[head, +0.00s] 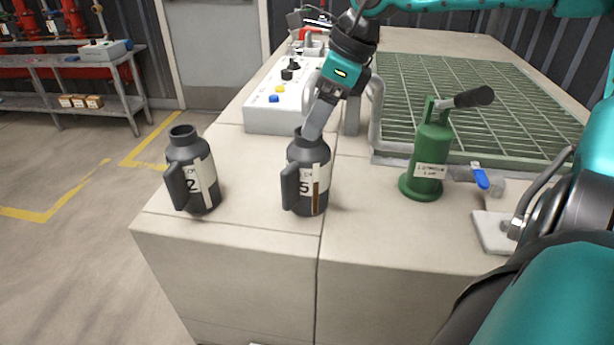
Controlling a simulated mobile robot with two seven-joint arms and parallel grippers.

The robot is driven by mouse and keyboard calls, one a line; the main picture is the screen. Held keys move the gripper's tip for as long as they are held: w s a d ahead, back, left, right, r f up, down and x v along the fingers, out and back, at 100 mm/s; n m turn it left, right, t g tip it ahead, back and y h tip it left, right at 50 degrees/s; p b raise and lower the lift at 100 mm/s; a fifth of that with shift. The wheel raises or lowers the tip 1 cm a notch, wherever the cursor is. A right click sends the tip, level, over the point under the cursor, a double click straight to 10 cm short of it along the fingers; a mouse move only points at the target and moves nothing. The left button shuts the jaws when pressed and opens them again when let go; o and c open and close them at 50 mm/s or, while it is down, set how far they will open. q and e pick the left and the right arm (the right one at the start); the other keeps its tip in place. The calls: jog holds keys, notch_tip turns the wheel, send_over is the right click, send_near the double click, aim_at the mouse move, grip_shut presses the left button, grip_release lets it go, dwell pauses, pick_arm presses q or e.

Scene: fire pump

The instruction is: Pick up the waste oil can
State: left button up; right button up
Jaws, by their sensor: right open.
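Two dark grey cans with side handles and pale labels stand upright near the front edge of the bench. The left can (203,182) is marked with what looks like a 2. The right can (306,181) is marked 5 and has a brown strip on its label. I cannot read which one is the waste oil can. My right gripper (316,122) reaches down from above, open, with its fingers at the neck of the can marked 5. Whether they touch it is unclear, and the far finger is hidden. My left gripper is not in view.
A control box (282,104) with knobs and buttons stands behind the cans. A green hand pump (430,158) with a black handle stands to the right, near a blue-handled valve (480,176). A green grate (460,88) lies behind. The bench between the two cans is clear.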

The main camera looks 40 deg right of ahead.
jog(key=shift+x, duration=1.2)
grip_shut()
jog(key=shift+w+r, duration=0.1)
